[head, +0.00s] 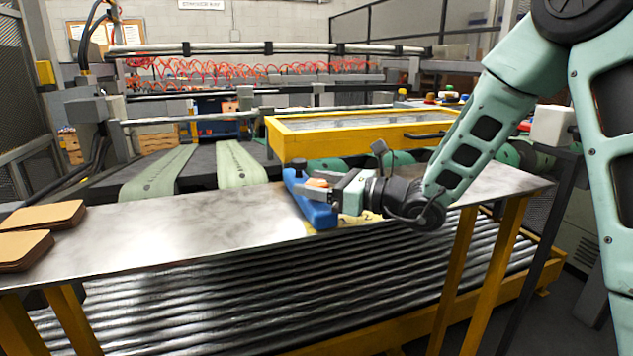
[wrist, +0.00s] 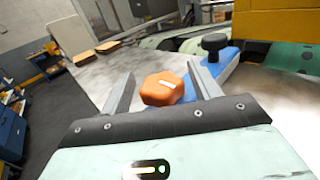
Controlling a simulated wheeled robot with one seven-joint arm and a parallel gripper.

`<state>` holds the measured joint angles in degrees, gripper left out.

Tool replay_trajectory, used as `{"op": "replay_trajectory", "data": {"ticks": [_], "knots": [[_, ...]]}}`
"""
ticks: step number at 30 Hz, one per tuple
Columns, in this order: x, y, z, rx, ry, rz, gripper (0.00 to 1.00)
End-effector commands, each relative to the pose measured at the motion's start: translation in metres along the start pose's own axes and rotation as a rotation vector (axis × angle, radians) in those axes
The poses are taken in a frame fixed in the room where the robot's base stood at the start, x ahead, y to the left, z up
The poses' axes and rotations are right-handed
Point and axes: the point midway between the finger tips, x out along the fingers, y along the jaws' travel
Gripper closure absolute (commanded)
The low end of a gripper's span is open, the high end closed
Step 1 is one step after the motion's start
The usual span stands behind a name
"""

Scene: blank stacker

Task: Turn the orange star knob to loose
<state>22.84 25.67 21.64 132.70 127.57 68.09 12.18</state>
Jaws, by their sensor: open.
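The orange star knob (wrist: 162,89) sits on a blue block (wrist: 222,68). In the head view the knob (head: 317,183) is partly hidden by my gripper, and the blue block (head: 313,208) stands on the metal table. My gripper (head: 318,190) reaches in from the right. In the wrist view my gripper (wrist: 160,88) is open, with one finger on each side of the knob. Gaps show between the fingers and the knob, most clearly on the left. I cannot tell how the knob's height compares with the fingertips. No loose or tight marking is readable.
A black knob (wrist: 214,44) stands on the blue block beyond the orange one. A yellow frame (head: 290,125) rises behind the block. Stacks of brown cardboard (head: 22,248) lie at the table's left end. The metal table (head: 190,222) between is clear. Rollers (head: 250,300) run below.

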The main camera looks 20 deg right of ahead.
Motion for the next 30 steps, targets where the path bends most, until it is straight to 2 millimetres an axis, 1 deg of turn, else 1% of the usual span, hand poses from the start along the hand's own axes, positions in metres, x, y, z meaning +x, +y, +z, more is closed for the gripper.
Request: {"op": "replay_trajectory", "data": {"ticks": [7,8,9,11,12,13,23,30], "knots": [[0.0011,-0.0001,0.0,0.0,0.0,0.0,0.38],[0.0011,-0.0001,0.0,0.0,0.0,0.0,0.41],[0.001,-0.0001,0.0,0.0,0.0,0.0,0.52],[0.001,-0.0001,0.0,0.0,0.0,0.0,0.68],[0.0009,-0.0001,0.0001,0.0,-0.001,0.0,0.8],[0.0009,-0.0001,0.0,0.0,0.0,0.0,0.82],[0.0008,-0.0011,0.001,0.001,-0.001,0.031,0.82],[0.0009,-0.0019,0.0024,0.001,-0.002,0.161,0.81]]}}
